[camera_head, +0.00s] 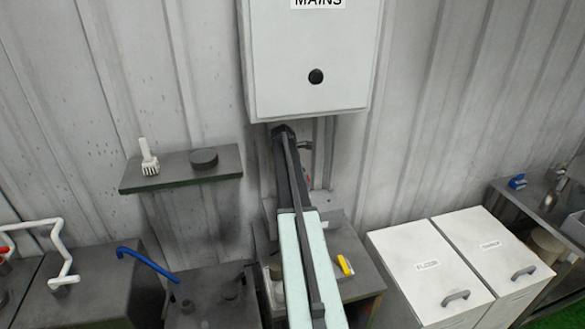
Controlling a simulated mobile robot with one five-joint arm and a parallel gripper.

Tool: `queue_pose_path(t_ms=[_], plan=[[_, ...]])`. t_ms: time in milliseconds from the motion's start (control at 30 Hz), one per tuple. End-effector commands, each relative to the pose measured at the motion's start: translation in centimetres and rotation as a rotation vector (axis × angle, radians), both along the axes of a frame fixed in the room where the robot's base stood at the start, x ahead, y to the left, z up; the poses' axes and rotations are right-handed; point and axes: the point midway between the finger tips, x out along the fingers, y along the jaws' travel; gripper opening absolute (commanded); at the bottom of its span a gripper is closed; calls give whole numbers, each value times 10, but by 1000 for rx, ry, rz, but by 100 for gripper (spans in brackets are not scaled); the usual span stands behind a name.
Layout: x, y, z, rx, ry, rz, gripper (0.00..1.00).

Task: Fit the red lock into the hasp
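My arm reaches up from the bottom middle, and its dark end (284,134) is just below the lower edge of the grey MAINS box (305,45). My gripper's fingers are not clear there, so I cannot tell whether it is open or shut. The box is closed and has a black round knob (315,76) on its front. I cannot make out a red lock for sure; only a small dark and reddish detail shows against the wall beside the arm's end. No hasp can be picked out; my arm hides part of the area below the box.
A wall shelf (180,172) with a white brush-like item (149,158) and a black disc (203,158) is at left. Grey drum units, a blue handle (147,262) and white piping stand below. A yellow item (344,265) lies right of my arm; white lidded bins (430,270) stand further right.

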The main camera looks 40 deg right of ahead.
Motion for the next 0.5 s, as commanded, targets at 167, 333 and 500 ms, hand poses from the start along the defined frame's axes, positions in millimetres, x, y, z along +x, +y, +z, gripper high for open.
queue_pose_path(t_ms=[167, 333, 500], plan=[[9, 9, 4, 0, 0, 21, 0], [10, 10, 4, 0, 0, 22, 0], [11, 10, 1, 0, 1, 22, 0]])
